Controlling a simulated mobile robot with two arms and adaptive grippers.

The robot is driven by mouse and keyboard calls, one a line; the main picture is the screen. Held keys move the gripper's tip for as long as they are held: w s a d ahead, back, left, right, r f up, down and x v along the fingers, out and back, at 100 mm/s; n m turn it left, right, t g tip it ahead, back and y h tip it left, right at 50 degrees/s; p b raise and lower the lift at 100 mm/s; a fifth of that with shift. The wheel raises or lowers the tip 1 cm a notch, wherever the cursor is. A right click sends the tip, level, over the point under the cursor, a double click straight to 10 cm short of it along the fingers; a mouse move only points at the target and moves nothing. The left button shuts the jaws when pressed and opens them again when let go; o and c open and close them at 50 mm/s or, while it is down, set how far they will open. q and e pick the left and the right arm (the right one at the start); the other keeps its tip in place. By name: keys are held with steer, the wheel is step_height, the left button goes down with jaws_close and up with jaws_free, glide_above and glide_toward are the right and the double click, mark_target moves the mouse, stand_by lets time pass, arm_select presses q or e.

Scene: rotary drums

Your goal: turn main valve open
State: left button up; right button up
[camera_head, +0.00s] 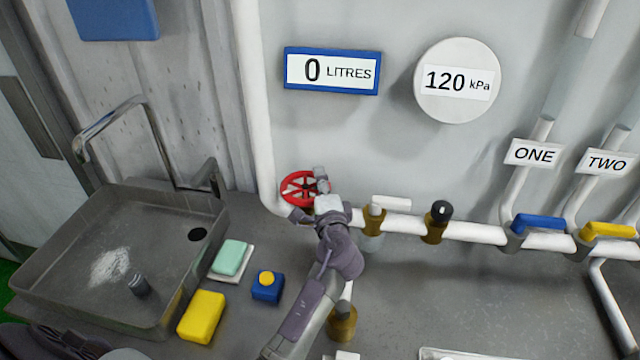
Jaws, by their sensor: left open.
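The red valve wheel (292,188) is on the pipe at the foot of the white vertical pipe, near the back wall. I take it to be the main valve. My left gripper (311,194) is at the wheel's right side, with its fingers apart, and covers part of the rim. I cannot tell whether the fingers touch it. The blue-framed display (331,71) above reads 0 LITRES. The round gauge (457,81) reads 120 kPa. My right gripper is not in view.
A sink (75,262) with a tap stands at left. A yellow sponge (202,316), a green soap bar (231,256) and a small blue block (267,290) lie beside it. The pipe continues right past a black knob (441,210), blue handle (538,222) and yellow handle (608,230).

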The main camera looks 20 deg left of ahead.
arm_select(q)
steer(key=v, duration=0.7)
steer(key=shift+s, duration=0.15)
